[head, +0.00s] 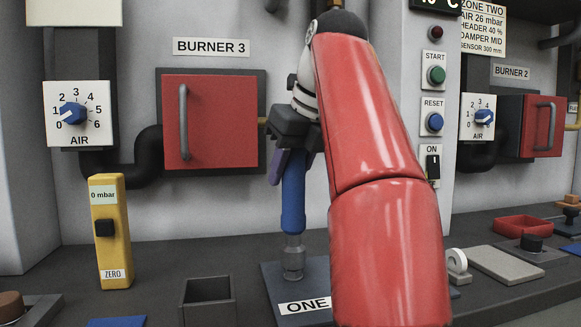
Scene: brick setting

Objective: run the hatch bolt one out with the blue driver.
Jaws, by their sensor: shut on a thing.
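The blue driver (293,195) stands upright in the middle of the head view, its lower end down at a grey metal bolt (292,258). The bolt stands on a dark plate (276,289) labelled ONE (305,305). My gripper (290,160) is shut around the top of the blue driver from above. The driver's tip and the bolt's head meet closely, and I cannot tell how deeply they engage. My red arm covers the right part of the plate.
A yellow meter reading 0 mbar (110,235) and an open dark box (208,300) stand left of the plate. Behind is the red BURNER 3 hatch (215,125), closed. At right lie a grey slab (505,265), a white ring (457,262) and a red tray (524,226).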

